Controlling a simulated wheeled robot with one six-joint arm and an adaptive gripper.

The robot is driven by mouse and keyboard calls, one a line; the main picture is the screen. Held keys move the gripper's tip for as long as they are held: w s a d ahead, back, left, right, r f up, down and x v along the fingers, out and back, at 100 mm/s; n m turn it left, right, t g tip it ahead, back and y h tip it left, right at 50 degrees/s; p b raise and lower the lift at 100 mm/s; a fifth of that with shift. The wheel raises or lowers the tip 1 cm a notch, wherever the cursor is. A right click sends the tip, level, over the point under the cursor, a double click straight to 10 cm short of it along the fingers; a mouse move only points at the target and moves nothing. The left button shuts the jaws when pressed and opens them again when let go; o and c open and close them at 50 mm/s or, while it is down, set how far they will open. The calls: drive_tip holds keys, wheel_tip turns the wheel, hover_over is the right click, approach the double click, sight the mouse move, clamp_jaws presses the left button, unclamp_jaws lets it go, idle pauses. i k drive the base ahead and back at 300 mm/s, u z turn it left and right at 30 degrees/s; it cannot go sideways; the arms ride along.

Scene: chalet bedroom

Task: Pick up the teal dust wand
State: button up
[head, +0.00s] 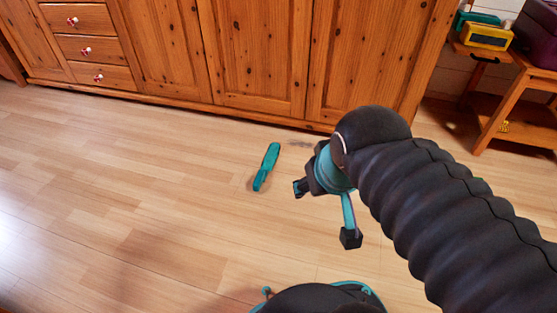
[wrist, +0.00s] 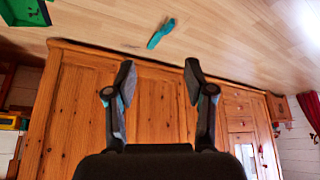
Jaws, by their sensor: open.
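The teal dust wand (head: 267,167) lies flat on the wooden floor in front of the pine wardrobe, left of my gripper (head: 325,212) in the head view. In the wrist view the wand (wrist: 161,33) shows near the top, above and between the fingertips, with clear space between them and it. My gripper (wrist: 158,82) is open and empty, its two dark fingers wide apart. It is apart from the wand and above the floor. Nothing hides the wand in either view.
The pine wardrobe (head: 255,55) with drawers stands along the back. A small wooden table (head: 507,75) at the right holds a yellow radio-like box (head: 486,36) and a purple case (head: 540,32). The floor around the wand is free, apart from a dark smudge (head: 300,144) near the wardrobe.

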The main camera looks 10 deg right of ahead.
sight(273, 152)
drive_tip(key=z, duration=0.55)
drive_tip(key=k, duration=1.3)
drive_tip(key=u, duration=0.1)
drive_tip(key=i, duration=0.5)
drive_tip(key=u, duration=0.8)
drive_tip(key=i, duration=1.45)
drive_tip(key=z, duration=0.75)
